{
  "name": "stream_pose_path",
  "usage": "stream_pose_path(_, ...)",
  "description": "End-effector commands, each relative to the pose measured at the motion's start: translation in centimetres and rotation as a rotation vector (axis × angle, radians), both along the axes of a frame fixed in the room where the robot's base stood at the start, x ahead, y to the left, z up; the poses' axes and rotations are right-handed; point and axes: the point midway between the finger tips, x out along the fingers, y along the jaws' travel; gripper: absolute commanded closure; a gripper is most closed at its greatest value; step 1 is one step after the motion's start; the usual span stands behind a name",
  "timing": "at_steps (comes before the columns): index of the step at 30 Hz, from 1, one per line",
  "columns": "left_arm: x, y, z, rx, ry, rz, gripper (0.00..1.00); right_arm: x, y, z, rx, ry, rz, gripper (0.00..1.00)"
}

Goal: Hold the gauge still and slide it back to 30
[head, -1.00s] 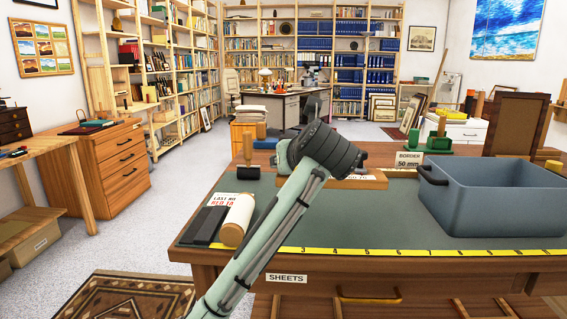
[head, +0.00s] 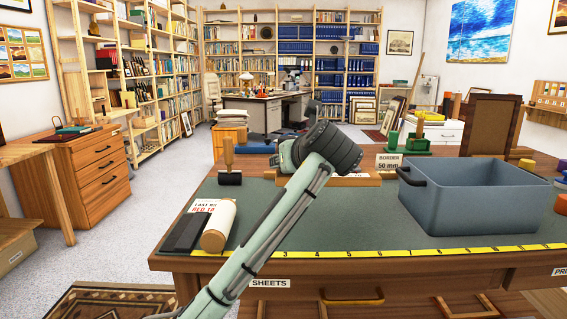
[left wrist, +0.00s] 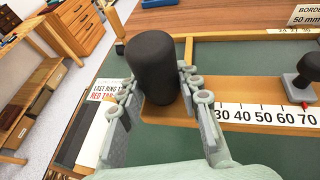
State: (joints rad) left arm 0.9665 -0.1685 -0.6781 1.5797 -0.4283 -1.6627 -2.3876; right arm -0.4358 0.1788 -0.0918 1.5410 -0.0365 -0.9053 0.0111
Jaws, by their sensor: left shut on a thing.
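The gauge is a wooden bar with a white scale (left wrist: 265,115) reading 30 to 70 in the left wrist view. A black cylindrical handle (left wrist: 152,68) stands at the bar's left end. My left gripper (left wrist: 158,88) is shut on this handle, one finger on each side. A black slider knob (left wrist: 307,76) sits near the right picture edge, with a small red mark close to 70. In the head view, part of the gauge's wooden bar (head: 360,181) shows behind my left wrist, which hides the fingers and handle. My right gripper is in neither view.
A sign (head: 389,161) reads "BORDER 50 mm". A grey-blue bin (head: 470,210) stands on the table's right. A cream roll (head: 218,226), a black block and a red-lettered card lie at the left. A yellow ruler strip (head: 400,252) lines the front edge. Bare green mat (head: 370,220) lies between.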

Motion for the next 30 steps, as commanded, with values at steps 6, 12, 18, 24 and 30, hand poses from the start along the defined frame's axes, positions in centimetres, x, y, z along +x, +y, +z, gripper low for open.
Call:
stream_pose_path(6, 0.1, -0.1, 0.2, -0.002, -0.005, -0.001, 1.00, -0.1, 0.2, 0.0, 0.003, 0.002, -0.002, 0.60)
stream_pose_path(12, 0.1, -0.1, 0.0, -0.001, -0.004, 0.000, 1.00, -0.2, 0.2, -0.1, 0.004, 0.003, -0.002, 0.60)
stream_pose_path(18, 0.1, 0.0, -1.2, -0.001, -0.004, 0.001, 1.00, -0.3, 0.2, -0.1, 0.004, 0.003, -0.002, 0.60)
stream_pose_path(24, 0.0, 0.0, -2.4, -0.001, -0.003, 0.000, 1.00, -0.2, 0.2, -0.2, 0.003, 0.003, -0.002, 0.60)
stream_pose_path(30, 0.1, 0.0, -3.5, -0.001, -0.004, 0.001, 1.00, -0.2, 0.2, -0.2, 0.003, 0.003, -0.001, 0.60)
